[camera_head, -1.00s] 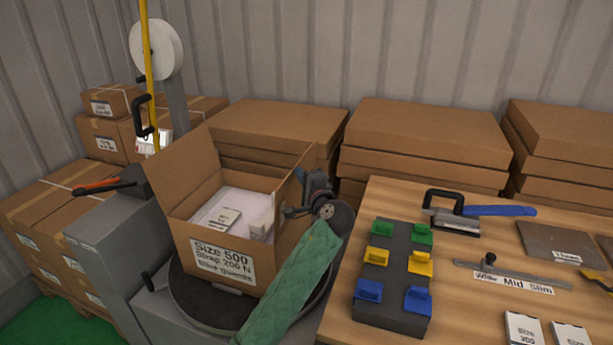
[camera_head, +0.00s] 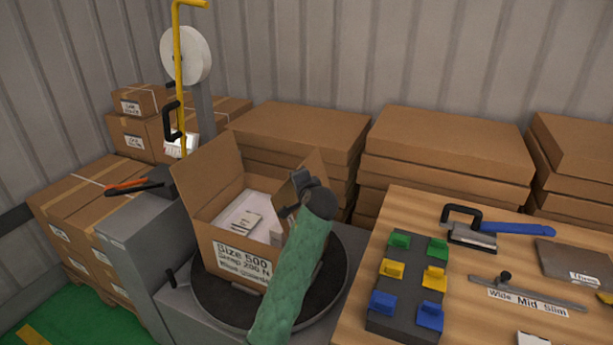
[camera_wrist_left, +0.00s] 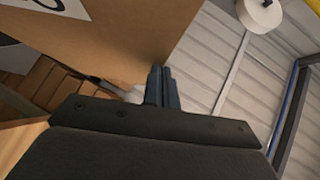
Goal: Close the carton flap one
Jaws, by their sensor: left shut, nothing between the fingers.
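The open brown carton (camera_head: 212,247) stands on a dark round turntable (camera_head: 222,308). Its left flap (camera_head: 205,175) stands up and leans outward. Its right flap (camera_head: 316,165) also stands up, partly hidden by my gripper. My left gripper (camera_head: 288,211), on the green-sleeved arm, is shut and empty at the carton's right side, against or very near the right flap. Contact is unclear. In the left wrist view the closed fingers (camera_wrist_left: 158,85) are beside the edge of a brown cardboard panel (camera_wrist_left: 125,40). White packets (camera_head: 245,218) lie inside the carton. My right gripper is not in view.
A wooden table (camera_head: 350,318) to the right holds a dark block with coloured clips (camera_head: 405,318) and tools. Stacked cartons (camera_head: 300,125) stand behind. A yellow pole (camera_head: 179,60) and white reel (camera_head: 186,54) rise at back left.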

